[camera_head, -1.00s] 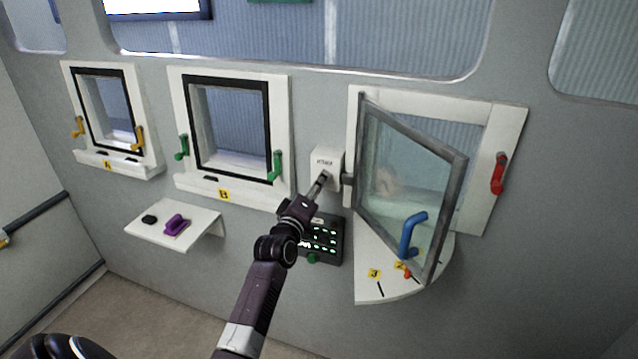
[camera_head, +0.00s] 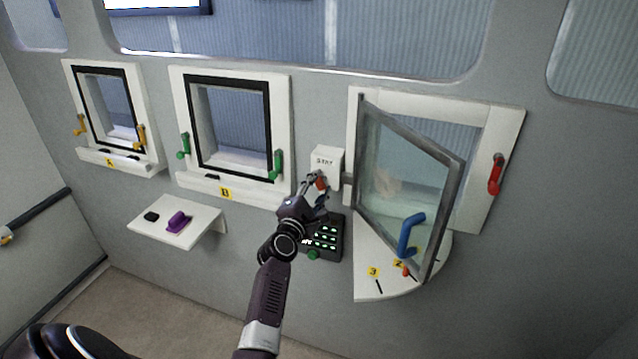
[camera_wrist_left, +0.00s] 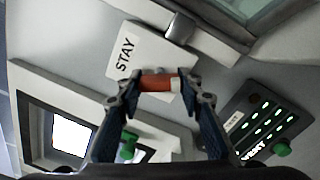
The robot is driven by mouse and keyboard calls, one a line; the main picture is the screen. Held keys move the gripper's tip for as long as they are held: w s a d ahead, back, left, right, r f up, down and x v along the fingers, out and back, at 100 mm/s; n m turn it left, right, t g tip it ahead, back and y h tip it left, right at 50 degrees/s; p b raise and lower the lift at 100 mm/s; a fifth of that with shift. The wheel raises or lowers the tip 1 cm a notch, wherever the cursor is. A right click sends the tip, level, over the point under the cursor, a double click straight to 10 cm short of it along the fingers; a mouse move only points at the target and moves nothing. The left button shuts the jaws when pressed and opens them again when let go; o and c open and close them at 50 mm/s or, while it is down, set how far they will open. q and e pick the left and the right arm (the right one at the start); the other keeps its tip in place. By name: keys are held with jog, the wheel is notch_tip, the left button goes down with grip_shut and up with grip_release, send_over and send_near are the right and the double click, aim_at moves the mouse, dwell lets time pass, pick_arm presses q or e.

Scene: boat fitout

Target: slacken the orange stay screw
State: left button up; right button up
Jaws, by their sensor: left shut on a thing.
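The stay box (camera_head: 326,160), a white block labelled STAY, sits on the wall left of the open window (camera_head: 408,190). My left gripper (camera_head: 319,185) is at the lower part of this box. In the left wrist view the orange stay screw (camera_wrist_left: 158,84) lies between the two fingertips of my left gripper (camera_wrist_left: 160,90), which are shut on it. The white box shows behind the screw (camera_wrist_left: 140,52). In the head view only a small orange-red bit of the screw shows between the fingers. My right gripper is not in view.
A dark keypad (camera_head: 324,236) with lit buttons is just below my left gripper. The hinged pane stands swung out over a white numbered sill (camera_head: 375,284), with a blue handle (camera_head: 411,234). A small shelf (camera_head: 150,212) is at lower left.

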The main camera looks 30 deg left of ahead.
pick_arm(q)
jog(key=n+p, duration=0.1)
jog(key=n, duration=0.4)
jog(key=shift+d+n+p, duration=0.1)
jog(key=shift+n+p, duration=0.2)
jog(key=shift+p, duration=0.1)
jog(key=shift+f+n+p, duration=0.1)
jog(key=shift+n+p, duration=0.55)
jog(key=shift+n, duration=1.55)
jog(key=o, duration=1.2)
jog(key=shift+c, duration=0.2)
